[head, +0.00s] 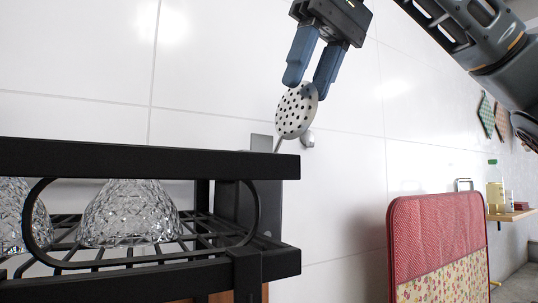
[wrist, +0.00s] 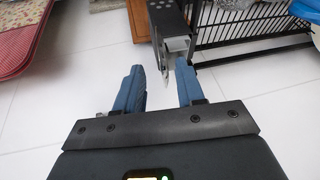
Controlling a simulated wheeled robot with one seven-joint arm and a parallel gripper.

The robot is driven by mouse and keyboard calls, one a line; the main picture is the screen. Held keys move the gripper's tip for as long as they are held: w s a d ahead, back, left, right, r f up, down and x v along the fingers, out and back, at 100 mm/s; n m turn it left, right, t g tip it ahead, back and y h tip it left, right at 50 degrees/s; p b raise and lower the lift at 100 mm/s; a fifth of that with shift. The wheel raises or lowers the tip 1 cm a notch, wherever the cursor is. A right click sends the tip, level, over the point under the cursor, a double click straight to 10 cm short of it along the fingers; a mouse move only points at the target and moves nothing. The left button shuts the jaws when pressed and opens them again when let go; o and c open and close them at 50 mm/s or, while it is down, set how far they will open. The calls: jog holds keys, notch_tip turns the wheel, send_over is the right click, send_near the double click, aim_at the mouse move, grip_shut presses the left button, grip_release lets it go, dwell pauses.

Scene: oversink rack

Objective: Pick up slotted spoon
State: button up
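The slotted spoon (head: 296,111) stands with its round, perforated metal head up, and its thin handle drops behind the rack's black top rail. My gripper (head: 306,90) hangs from above, fingers down, its blue fingertips at the upper edge of the spoon head. The fingers are apart. In the wrist view my gripper (wrist: 158,66) shows a clear gap, and a thin pale piece, seemingly the spoon (wrist: 166,75) edge-on, lies in line with that gap, nearer the right finger. I see no contact. The lower handle is hidden.
The black oversink rack (head: 150,160) fills the lower left of the head view, with cut-glass bowls (head: 130,212) on it. A grey holder (wrist: 177,44) is at the rack's end. A red quilted, flowered item (head: 437,235) stands lower right. White tiled wall is behind.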

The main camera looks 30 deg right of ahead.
aim_at(285, 133)
jog(key=x, duration=0.5)
jog(key=shift+s+a+f+p, duration=0.1)
jog(key=shift+a+f+p, duration=0.2)
jog(key=shift+a+f, duration=0.1)
jog(key=shift+r, duration=0.1)
jog(key=shift+c, duration=0.3)
grip_shut()
